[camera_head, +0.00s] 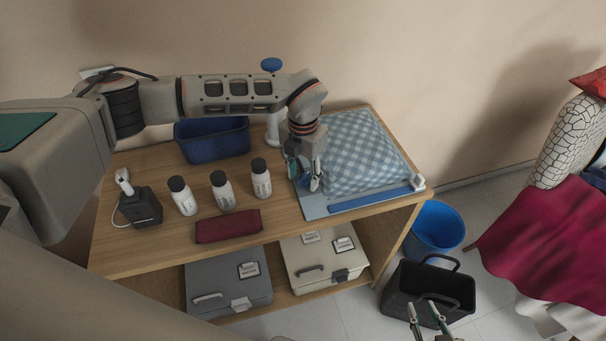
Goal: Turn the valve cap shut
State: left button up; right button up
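A blue checkered folded cloth (352,152) lies on a light blue flat sheet or bag (313,207) on the wooden table, with a blue strip (370,199) along its front edge. A small white fitting (418,183) sits at its front right corner; I cannot tell whether it is the valve cap. No valve cap is clearly made out; one may be hidden beneath my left gripper. My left gripper (304,178) points down over the sheet's left side, fingers apart. My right gripper (424,310) is low at the bottom edge, off the table, fingers apart and empty.
Three white bottles with dark caps (222,191), a dark red cloth (228,226), a black box (141,208) and a navy bin (213,139) stand on the table (160,262). A blue knob (271,64) shows behind my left arm.

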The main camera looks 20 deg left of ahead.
pick_arm(q)
jog(key=c, duration=0.8)
jog(key=shift+n, duration=0.4)
jog(key=n, duration=0.4)
jog(key=shift+d+n+b, duration=0.25)
jog(key=shift+n+b, duration=0.05)
jog(key=shift+n, duration=0.1)
jog(key=n, duration=0.4)
jog(key=shift+w+d+n, duration=0.1)
jog(key=shift+d+n, duration=0.1)
jog(key=shift+n, duration=0.1)
jog(key=o, duration=1.1)
